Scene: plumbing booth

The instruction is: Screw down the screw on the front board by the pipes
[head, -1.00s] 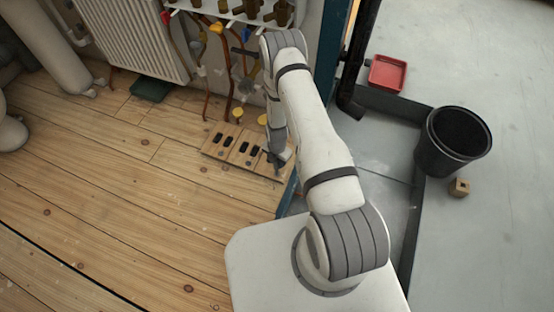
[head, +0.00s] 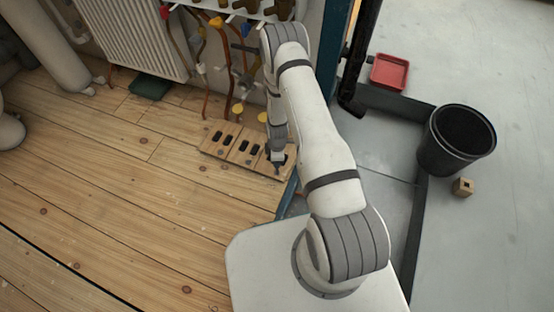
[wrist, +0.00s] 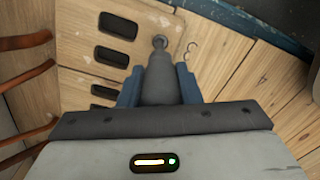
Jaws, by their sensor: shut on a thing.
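The pale wooden front board (head: 213,152), with several dark slots, lies on the floor by the pipes (head: 230,88). In the wrist view its slotted face (wrist: 150,57) fills the upper left. My gripper (wrist: 158,82), with blue fingers, is shut on a dark grey tapered driver (wrist: 160,88) that points away from me. A small round grey screw (wrist: 160,41) shows just past the driver's narrow end, near the board's end. I cannot tell whether they touch. In the head view my gripper (head: 277,163) is over the board's right end; the screw is too small to make out there.
A black bucket (head: 455,142), wooden block (head: 463,187) and red tray (head: 389,72) are at right. Open plank floor lies left.

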